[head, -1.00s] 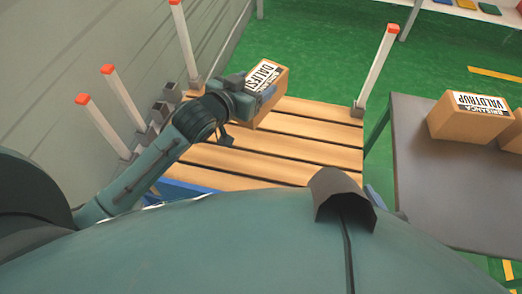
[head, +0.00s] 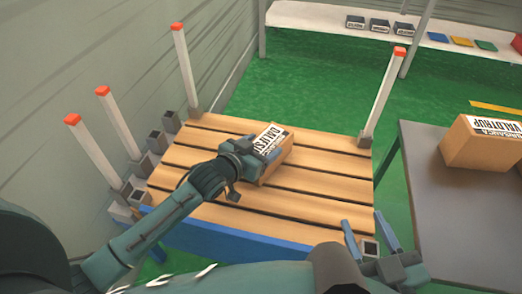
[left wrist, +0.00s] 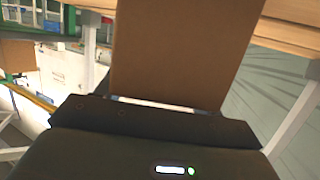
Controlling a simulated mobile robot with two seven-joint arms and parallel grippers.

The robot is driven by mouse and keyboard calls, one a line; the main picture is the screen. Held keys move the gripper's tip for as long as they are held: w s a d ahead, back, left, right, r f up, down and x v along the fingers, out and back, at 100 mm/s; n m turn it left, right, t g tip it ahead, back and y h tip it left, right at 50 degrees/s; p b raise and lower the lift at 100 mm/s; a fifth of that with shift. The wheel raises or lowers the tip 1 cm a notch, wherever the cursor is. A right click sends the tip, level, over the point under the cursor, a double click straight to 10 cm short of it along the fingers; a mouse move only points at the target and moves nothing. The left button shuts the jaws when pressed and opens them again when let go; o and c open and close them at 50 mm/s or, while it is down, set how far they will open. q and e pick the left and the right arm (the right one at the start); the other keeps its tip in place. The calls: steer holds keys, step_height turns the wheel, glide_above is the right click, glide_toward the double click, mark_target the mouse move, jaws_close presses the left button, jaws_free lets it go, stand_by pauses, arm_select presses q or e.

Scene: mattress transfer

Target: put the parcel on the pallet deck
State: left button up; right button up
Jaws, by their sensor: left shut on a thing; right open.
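The parcel (head: 279,137), a brown carton with a white label, is in my left gripper (head: 257,157) over the middle of the slatted wooden pallet deck (head: 322,182). Whether its underside touches the slats I cannot tell. In the left wrist view the parcel (left wrist: 182,50) is a plain brown face in front of the gripper, and part of the deck (left wrist: 295,10) shows at the top right. My right gripper (head: 365,222) is open and empty near the deck's front right corner.
White posts with orange tips (head: 183,70) stand along the deck's left side, and another post (head: 382,95) stands at the back right corner. A grey table (head: 445,200) to the right carries another carton (head: 478,150). A shelf (head: 335,18) with bins is behind. Most slats are clear.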

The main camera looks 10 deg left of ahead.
stand_by(0.3)
arm_select(q)
steer(key=o, duration=1.3)
steer(key=shift+f, duration=0.15)
steer(key=shift+c, duration=0.2)
steer(key=shift+s+a+r, duration=0.1)
steer(key=shift+s+r, duration=0.1)
steer(key=shift+s, duration=0.05)
steer(key=p+v, duration=0.2)
steer(key=v, duration=0.5)
steer(key=shift+p, duration=0.3)
arm_select(e)
steer(key=shift+s+d+f+m+g+h, duration=0.15)
steer(key=shift+d+m+g+h, duration=0.3)
steer(key=shift+g+h, duration=0.3)
arm_select(q)
steer(key=shift+r, duration=0.15)
